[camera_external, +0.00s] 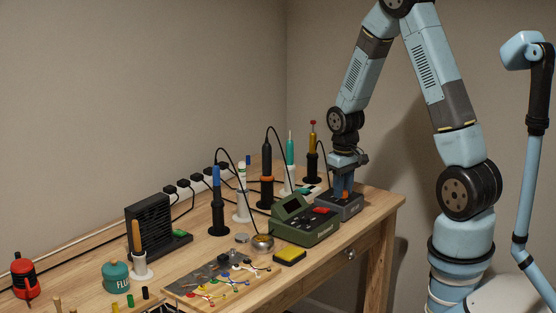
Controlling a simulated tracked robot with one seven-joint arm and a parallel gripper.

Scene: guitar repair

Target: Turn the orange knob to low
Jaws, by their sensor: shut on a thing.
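My gripper (344,192) points down over a dark grey box (351,207) at the right end of the workbench. Its fingers are shut on the orange knob (345,195), of which a small orange part shows between them. The knob stands on top of the box. The fingers hide most of the knob, so its pointer and any low mark cannot be read.
A green soldering station (300,227) stands close to the left of the grey box. Several tools in upright holders, one with a red tip (312,124), stand behind. A yellow sponge (289,256) and a circuit board (216,278) lie in front on the wooden workbench (385,207).

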